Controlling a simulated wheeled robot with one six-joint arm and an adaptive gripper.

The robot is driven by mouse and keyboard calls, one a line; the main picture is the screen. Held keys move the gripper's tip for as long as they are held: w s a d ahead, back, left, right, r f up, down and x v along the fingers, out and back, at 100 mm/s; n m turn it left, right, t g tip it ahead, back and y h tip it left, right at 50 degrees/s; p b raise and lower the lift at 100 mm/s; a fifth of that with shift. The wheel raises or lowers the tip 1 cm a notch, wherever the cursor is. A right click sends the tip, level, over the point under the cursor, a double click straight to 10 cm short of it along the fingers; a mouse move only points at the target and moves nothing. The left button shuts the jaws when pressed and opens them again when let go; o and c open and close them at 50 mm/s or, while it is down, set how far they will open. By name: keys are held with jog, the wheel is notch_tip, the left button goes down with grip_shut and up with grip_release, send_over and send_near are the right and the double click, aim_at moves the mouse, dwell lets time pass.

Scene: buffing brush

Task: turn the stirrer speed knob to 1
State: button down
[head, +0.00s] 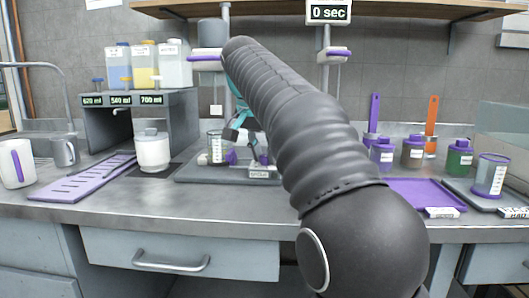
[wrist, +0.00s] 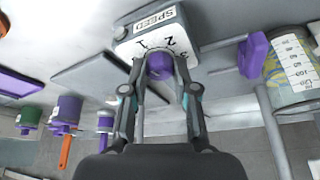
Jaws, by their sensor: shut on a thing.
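The purple stirrer speed knob (wrist: 159,67) sits on a white dial plate marked SPEED (wrist: 153,20), with 1 and 2 readable and a partly covered figure at the right. My gripper (wrist: 160,74) has one finger on each side of the knob and is shut on it. The fingers and knob hide part of the dial, and I cannot tell which number the knob points to. In the head view my arm reaches down to the stirrer (head: 264,173), beside a graduated beaker (head: 215,148). The beaker also shows in the wrist view (wrist: 291,65).
A purple lever or clamp (wrist: 254,55) stands near the beaker in the wrist view. In the head view a white jar (head: 152,152) stands left of the stirrer, and several lidded jars stand right. A timer (head: 329,11) above reads 0 sec.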

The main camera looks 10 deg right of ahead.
jog(key=shift+f, duration=0.1)
dwell(0.3)
jog(key=c, duration=0.9)
grip_release()
jog(key=shift+a, duration=0.1)
jog(key=v, duration=0.7)
jog(key=shift+r, duration=0.25)
jog(key=shift+a, duration=0.1)
